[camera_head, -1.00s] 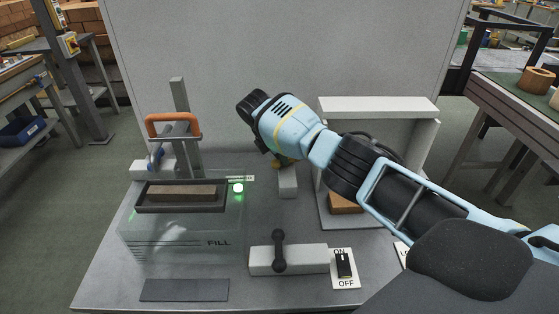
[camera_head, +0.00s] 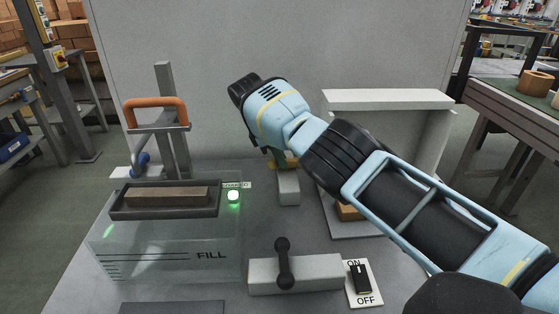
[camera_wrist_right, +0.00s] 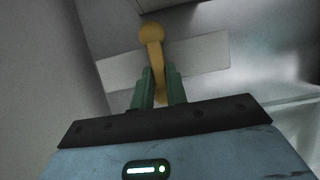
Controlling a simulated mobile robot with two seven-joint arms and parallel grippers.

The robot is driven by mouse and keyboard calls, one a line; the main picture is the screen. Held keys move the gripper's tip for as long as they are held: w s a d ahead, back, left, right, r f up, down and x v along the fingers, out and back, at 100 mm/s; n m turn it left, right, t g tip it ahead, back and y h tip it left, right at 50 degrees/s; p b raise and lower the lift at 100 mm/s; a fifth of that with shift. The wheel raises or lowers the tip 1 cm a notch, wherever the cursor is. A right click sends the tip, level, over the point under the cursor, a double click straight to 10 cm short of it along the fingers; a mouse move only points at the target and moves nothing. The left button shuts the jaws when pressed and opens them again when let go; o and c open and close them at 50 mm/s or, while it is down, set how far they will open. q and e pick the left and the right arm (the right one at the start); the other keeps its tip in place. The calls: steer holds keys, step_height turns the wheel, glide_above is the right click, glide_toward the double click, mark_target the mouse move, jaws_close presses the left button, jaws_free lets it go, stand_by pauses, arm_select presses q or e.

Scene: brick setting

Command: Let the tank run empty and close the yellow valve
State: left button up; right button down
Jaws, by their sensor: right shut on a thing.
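My right gripper (camera_wrist_right: 159,76) has its two green fingers closed on the yellow valve (camera_wrist_right: 152,40), a lever with a round knob. In the head view a bit of the yellow valve (camera_head: 291,163) shows behind my right gripper (camera_head: 274,158), above a pale block (camera_head: 288,187). The clear tank (camera_head: 170,262) marked FILL stands at the left; its level is hard to read. A green lamp (camera_head: 233,196) glows at its top right corner. My left gripper is out of view.
A tray (camera_head: 118,208) holding a brown brick (camera_head: 167,195) sits over the tank, below an orange-handled clamp (camera_head: 155,106). A dark lever (camera_head: 283,262) on a white block and an ON/OFF switch (camera_head: 361,279) are in front. A white frame (camera_head: 387,100) stands at the right.

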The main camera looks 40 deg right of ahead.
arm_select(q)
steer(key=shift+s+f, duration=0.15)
arm_select(e)
steer(key=shift+a+f, duration=0.15)
steer(key=shift+a, duration=0.05)
steer(key=c, duration=1.5)
jaws_free()
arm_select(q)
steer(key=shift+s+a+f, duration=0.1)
arm_select(e)
steer(key=shift+o, duration=0.5)
steer(key=shift+w, duration=0.1)
steer(key=shift+d, duration=0.1)
